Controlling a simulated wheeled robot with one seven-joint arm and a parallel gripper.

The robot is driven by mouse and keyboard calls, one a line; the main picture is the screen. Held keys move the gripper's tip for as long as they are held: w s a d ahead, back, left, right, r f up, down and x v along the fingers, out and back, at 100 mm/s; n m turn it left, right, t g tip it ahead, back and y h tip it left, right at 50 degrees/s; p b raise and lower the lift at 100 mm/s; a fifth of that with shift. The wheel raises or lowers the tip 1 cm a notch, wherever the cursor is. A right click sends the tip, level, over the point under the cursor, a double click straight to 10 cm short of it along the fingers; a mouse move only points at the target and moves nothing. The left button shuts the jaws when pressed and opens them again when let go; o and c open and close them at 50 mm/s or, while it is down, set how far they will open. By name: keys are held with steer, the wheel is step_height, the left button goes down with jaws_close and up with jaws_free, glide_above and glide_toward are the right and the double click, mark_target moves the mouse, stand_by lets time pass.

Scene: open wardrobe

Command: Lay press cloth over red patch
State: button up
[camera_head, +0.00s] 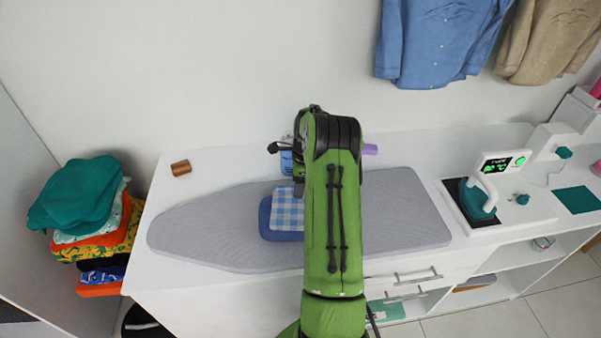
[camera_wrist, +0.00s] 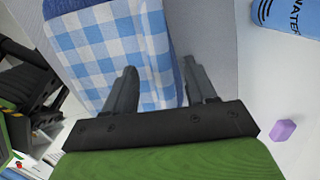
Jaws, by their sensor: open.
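A blue-and-white checked cloth (camera_head: 288,207), which looks like the press cloth, lies flat on a folded dark blue garment (camera_head: 267,224) on the grey ironing board (camera_head: 200,228). My arm hides what lies to the right of the cloth. The checked cloth (camera_wrist: 120,45) fills much of the wrist view, with blue fabric at its edges. My gripper (camera_wrist: 160,75) is open, its two fingers apart and pointing at the cloth near one edge. I cannot tell whether they touch it. Nothing is visibly held between them. No red patch shows in either view.
A blue water bottle (camera_wrist: 288,14) and a purple block (camera_head: 370,149) are behind the board. A copper-brown spool (camera_head: 181,168) is at the back left. A teal iron (camera_head: 477,198) sits on its stand at right. Folded clothes (camera_head: 85,220) are stacked at left.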

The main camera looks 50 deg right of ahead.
step_height(320, 180, up, 15)
steer(key=s+d+p, duration=0.1)
steer(key=shift+s, duration=0.2)
steer(key=shift+d, duration=0.1)
steer(key=s+a+r+n+t+h, duration=0.1)
steer(key=a+r+n, duration=0.5)
steer(key=a, duration=0.4)
steer(key=s+a+r+n+h, duration=0.1)
steer(key=a+r+n, duration=0.5)
steer(key=a, duration=0.5)
steer(key=s+a+f+n+t+y, duration=0.1)
steer(key=s+a+n+t, duration=0.2)
steer(key=s+a+n, duration=1.1)
steer(key=s+n, duration=0.1)
steer(key=s, duration=0.2)
steer(key=shift+s+a+f+n+t, duration=0.2)
steer(key=shift+s+f+n+t, duration=0.1)
steer(key=shift+f+n, duration=0.1)
steer(key=shift+w, duration=0.1)
